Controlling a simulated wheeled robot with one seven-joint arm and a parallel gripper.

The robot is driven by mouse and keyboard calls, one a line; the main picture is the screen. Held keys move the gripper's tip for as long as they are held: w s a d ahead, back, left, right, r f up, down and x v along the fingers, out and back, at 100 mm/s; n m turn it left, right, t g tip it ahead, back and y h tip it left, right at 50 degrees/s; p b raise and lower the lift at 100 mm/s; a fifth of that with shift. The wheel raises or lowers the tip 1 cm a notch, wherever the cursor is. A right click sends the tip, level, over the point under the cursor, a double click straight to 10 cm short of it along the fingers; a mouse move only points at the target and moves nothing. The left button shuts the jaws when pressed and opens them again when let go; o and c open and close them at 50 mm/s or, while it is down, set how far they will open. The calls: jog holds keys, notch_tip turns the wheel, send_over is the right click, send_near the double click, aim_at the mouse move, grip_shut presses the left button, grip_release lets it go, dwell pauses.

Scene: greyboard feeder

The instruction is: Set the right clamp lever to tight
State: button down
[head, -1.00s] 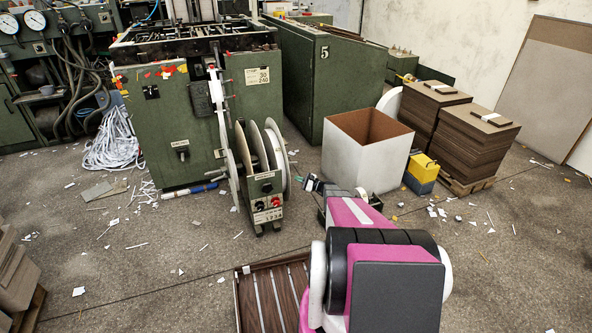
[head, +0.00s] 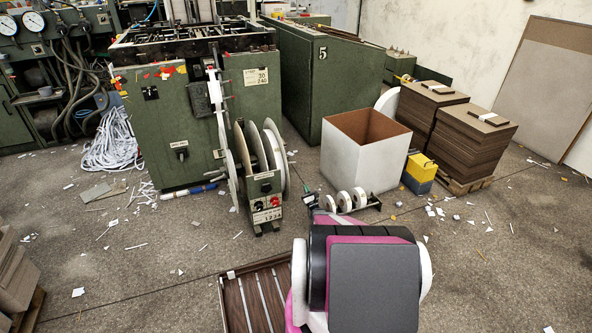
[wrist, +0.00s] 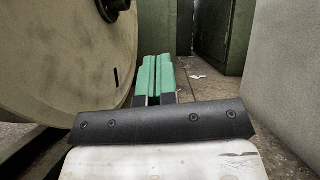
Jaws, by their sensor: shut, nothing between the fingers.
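I cannot make out the right clamp lever in either view. The green machine (head: 180,125) stands at the left centre of the head view, with a reel unit with large pale discs (head: 275,155) at its front right.
A white open box (head: 358,160), a yellow and grey case (head: 419,173) and stacks of brown board (head: 474,137) stand to the right. White rolls (head: 344,200) stand just beyond my arm. A slatted brown tray (head: 230,300) lies at the front. Paper scraps litter the floor.

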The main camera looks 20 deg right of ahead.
jog(key=shift+w+r, duration=0.1)
jog(key=s+r+x, duration=0.1)
jog(key=r+x, duration=0.1)
jog(key=x, duration=1)
jog(key=shift+a+r, duration=0.15)
jog(key=shift+r, duration=0.25)
jog(key=n, duration=0.1)
jog(key=n+y, duration=0.1)
jog(key=shift+r+n+y, duration=0.25)
jog(key=shift+n+y, duration=0.05)
